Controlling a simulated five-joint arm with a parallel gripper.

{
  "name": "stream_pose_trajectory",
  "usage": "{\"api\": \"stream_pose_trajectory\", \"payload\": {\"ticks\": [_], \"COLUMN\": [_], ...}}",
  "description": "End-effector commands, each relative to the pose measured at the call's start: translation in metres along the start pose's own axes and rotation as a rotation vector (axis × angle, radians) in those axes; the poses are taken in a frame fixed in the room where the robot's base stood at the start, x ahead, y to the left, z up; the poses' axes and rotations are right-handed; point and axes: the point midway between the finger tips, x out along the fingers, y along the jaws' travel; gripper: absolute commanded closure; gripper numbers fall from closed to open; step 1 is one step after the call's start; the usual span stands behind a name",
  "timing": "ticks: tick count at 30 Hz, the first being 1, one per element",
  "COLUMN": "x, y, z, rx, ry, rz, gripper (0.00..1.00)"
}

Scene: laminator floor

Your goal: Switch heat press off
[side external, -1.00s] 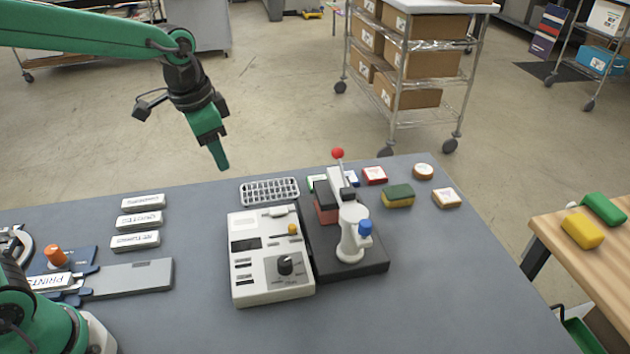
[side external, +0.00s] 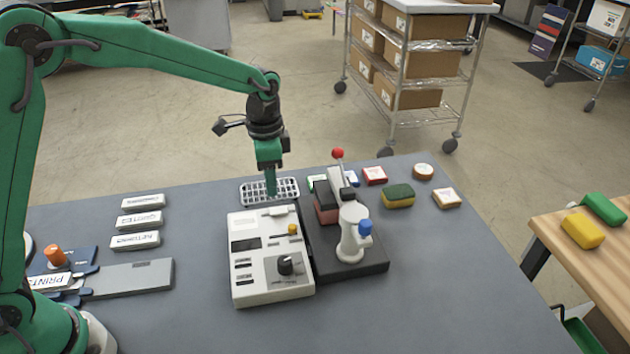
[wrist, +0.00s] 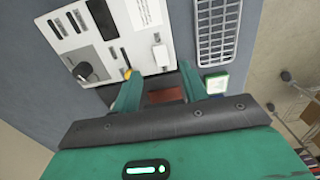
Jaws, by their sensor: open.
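The heat press (side external: 352,240) has a dark base, a pale upright arm and a red-knobbed lever (side external: 338,154). A blue knob (side external: 365,228) sits on its front. Left of it is a white control box (side external: 272,285) with a black dial (side external: 285,265), a small orange-yellow knob (side external: 292,229) and a pale piece near its far edge. In the wrist view the box (wrist: 115,60) and dial (wrist: 84,71) show at upper left. My gripper (side external: 270,188) points down above the box's far edge, by the wire rack. In the wrist view its fingers (wrist: 160,90) are apart with nothing held.
A wire rack (side external: 247,199) lies behind the box. Several pads and blocks, including a green-and-yellow sponge (side external: 398,196), lie right of the press. Labelled white blocks (side external: 139,220) and a grey plate (side external: 128,279) lie left. The front table is clear.

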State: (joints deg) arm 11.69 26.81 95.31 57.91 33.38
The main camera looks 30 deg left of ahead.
Motion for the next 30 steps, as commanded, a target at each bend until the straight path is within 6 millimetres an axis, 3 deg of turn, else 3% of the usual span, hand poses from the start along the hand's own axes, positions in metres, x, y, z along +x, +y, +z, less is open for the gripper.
{"api": "stream_pose_trajectory", "payload": {"ticks": [8, 21, 30], "x": [0.015, 0.066, 0.078], "y": [0.000, 0.000, 0.000], "z": [0.001, 0.001, 0.000], "rx": [-0.001, -0.001, -0.001], "ry": [-0.002, -0.002, 0.000], "rz": [0.001, 0.002, 0.000], "gripper": [0.56, 0.56, 0.56]}}
